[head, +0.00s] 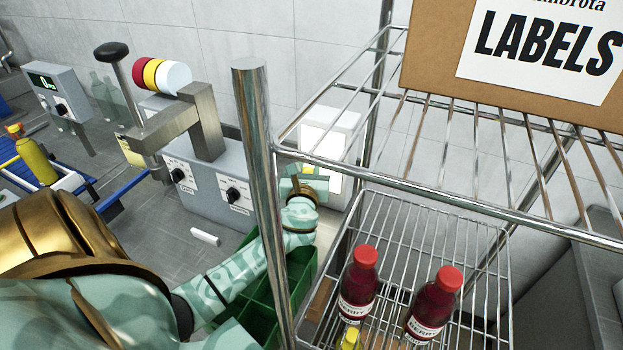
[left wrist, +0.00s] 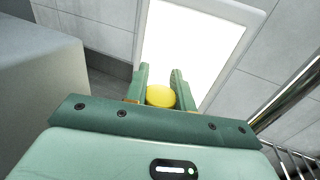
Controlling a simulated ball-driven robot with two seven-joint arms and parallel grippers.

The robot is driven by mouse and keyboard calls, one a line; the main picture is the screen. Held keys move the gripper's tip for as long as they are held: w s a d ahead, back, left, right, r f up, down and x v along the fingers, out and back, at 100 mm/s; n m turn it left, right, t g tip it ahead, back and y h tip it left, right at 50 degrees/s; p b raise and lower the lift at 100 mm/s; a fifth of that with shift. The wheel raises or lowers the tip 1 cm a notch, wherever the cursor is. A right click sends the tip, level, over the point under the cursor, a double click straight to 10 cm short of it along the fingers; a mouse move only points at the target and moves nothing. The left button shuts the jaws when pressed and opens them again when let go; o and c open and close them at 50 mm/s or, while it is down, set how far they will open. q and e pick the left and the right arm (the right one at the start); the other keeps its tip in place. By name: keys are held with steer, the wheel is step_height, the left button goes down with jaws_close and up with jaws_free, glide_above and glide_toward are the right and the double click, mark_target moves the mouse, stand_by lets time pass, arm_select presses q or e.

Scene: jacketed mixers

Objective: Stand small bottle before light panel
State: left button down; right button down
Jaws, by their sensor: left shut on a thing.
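The small bottle shows in the left wrist view only as a round yellow top (left wrist: 160,96) between the fingers of my left gripper (left wrist: 159,82). The gripper is shut on it. Behind it the lit white light panel (left wrist: 195,45) fills much of that view. In the head view my left gripper (head: 305,186) is in front of the lower part of the light panel (head: 322,140), beyond the rack's post. My right gripper is not in view.
A wire rack's post (head: 262,190) stands close to my left forearm. Red-capped bottles (head: 358,285) stand on its lower shelf, a LABELS box (head: 520,60) above. A green crate (head: 300,275) lies under my forearm. A grey control box (head: 215,190) stands left of the gripper.

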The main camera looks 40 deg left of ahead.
arm_select(q)
steer(key=shift+w+f, duration=0.3)
step_height(320, 180, down, 4)
steer(key=shift+w+r+b, duration=0.1)
steer(key=shift+r+b, duration=0.15)
steer(key=shift+b, duration=0.75)
steer(key=shift+r, duration=0.1)
steer(key=c, duration=1.2)
jaws_free()
steer(key=shift+o, duration=0.2)
